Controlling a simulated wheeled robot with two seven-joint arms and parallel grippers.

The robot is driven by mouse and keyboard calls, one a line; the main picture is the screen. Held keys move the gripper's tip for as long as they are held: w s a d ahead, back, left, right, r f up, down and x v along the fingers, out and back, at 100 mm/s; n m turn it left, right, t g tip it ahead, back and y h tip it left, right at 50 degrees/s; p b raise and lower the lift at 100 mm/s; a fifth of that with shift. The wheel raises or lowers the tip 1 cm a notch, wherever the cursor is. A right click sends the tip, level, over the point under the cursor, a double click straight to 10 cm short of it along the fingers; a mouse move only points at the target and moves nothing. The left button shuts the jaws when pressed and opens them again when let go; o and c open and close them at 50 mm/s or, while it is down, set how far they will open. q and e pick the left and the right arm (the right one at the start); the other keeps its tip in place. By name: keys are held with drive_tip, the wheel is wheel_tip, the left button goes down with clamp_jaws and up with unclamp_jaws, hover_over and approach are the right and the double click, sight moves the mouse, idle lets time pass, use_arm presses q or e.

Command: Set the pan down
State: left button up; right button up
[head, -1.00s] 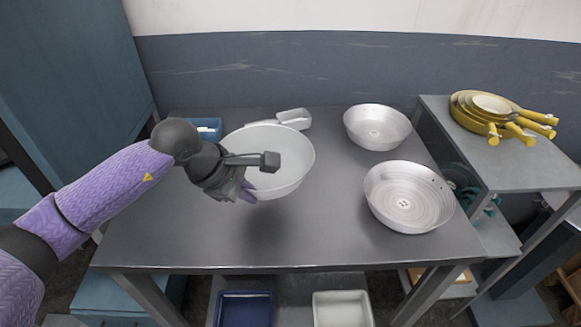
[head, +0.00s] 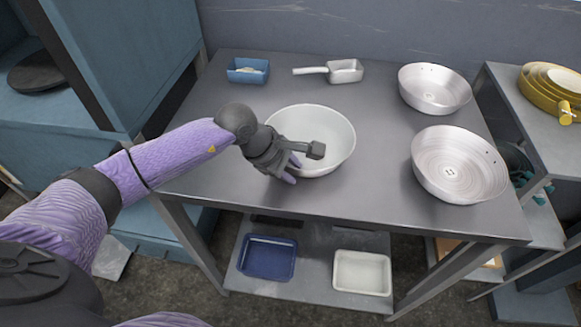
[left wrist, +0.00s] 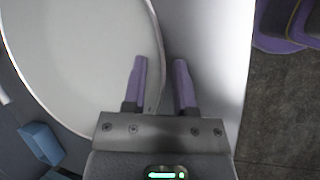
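The pan, a wide white round bowl (head: 325,130), appears to rest on the grey table (head: 225,180), left of its middle. My left gripper (head: 291,170) is at the near left part of its rim. In the left wrist view the gripper (left wrist: 160,85) has its two purple fingers apart. The rim of the pan (left wrist: 75,60) runs between them with gaps visible, one finger over the inside and one outside. My right gripper is not in view.
Two metal pans (head: 434,88) (head: 458,165) stand on the table's right side. A blue container (head: 248,70) and a metal scoop (head: 345,71) lie behind the white pan. Yellow pans (head: 550,90) sit on a side shelf. Blue (head: 267,257) and white trays (head: 362,272) are on the lower shelf.

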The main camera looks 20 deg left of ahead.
use_arm(q)
drive_tip(key=shift+r, duration=0.2)
drive_tip(key=p+v, duration=0.2)
drive_tip(key=v, duration=1)
